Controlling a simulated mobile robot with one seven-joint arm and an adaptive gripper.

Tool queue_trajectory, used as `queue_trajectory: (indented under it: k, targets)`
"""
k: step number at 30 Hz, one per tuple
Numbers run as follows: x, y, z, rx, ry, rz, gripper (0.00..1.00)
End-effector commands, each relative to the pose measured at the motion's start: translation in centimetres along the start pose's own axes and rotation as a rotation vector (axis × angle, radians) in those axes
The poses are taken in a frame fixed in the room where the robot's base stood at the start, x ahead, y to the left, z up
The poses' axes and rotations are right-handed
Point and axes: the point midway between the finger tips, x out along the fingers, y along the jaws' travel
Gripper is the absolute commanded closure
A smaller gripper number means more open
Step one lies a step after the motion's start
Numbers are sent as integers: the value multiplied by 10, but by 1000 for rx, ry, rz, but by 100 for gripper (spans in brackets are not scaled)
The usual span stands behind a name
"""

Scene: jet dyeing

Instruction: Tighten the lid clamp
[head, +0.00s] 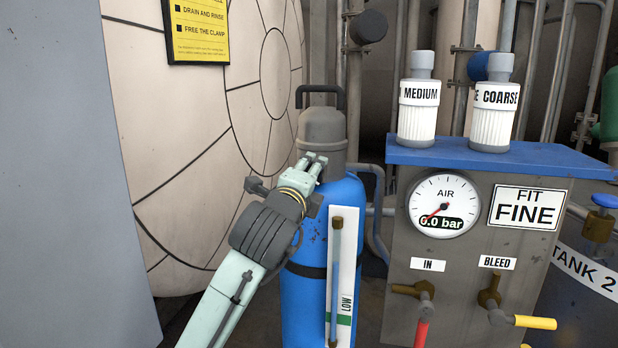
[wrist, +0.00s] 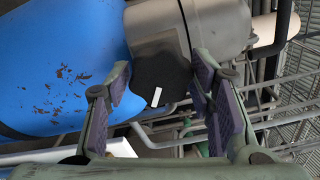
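A blue vessel (head: 305,290) with a grey domed lid (head: 322,125) and a black top handle (head: 318,90) stands in the middle of the head view. My gripper (head: 317,160) is at the lid's lower edge and covers part of the vessel there. In the wrist view, a dark knob (wrist: 158,70) with a white mark, seemingly the lid clamp, sits beside the grey lid (wrist: 215,30). My open gripper (wrist: 160,82) has one finger on each side of the knob. Contact with the knob cannot be told. In the head view the knob is hidden behind my gripper.
A level gauge (head: 336,270) marked LOW is on the vessel's front. A grey panel (head: 395,265) stands close on the right, with an air gauge (head: 443,205) reading 0.0 bar, two valves and two filters on top. A large round tank (head: 185,130) stands behind left.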

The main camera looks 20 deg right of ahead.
Motion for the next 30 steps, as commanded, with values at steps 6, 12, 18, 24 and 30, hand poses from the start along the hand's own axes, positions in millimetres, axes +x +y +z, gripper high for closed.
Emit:
queue_trajectory:
  k: [6,12,18,24,30]
  targets:
    - [0,0,1,-2,-1,-1,37]
    - [0,0,1,-2,-2,-1,37]
    - [-12,-1,2,-2,-3,-2,37]
    - [-52,-1,2,0,-4,-4,37]
    - [-92,-1,1,-1,-3,-3,37]
